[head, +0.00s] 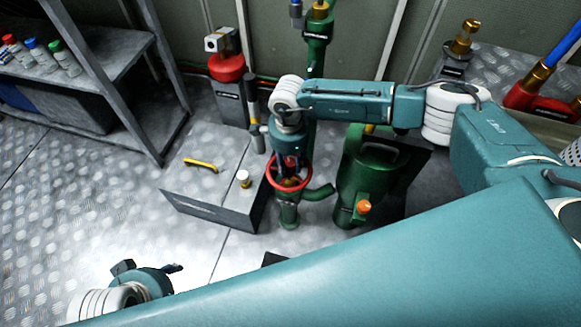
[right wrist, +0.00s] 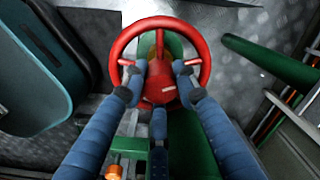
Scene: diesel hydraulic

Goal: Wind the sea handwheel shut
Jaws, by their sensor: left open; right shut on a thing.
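The red handwheel (head: 270,174) sits on top of a green valve body (head: 289,214) in the middle of the head view. In the right wrist view the red handwheel (right wrist: 160,32) faces the camera, with its spokes and hub showing. My right gripper (head: 289,177) reaches down onto the wheel from above. In the right wrist view its blue fingers (right wrist: 162,82) are shut on the wheel around the hub. My left gripper (head: 147,268) is open and empty at the lower left, apart from the wheel.
A green tank (head: 370,165) stands close right of the valve. A grey box (head: 212,192) with a yellow handle (head: 200,164) and a small white-and-brass knob (head: 243,178) is on its left. A metal shelf (head: 85,60) with bottles stands at the upper left. Floor at left is clear.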

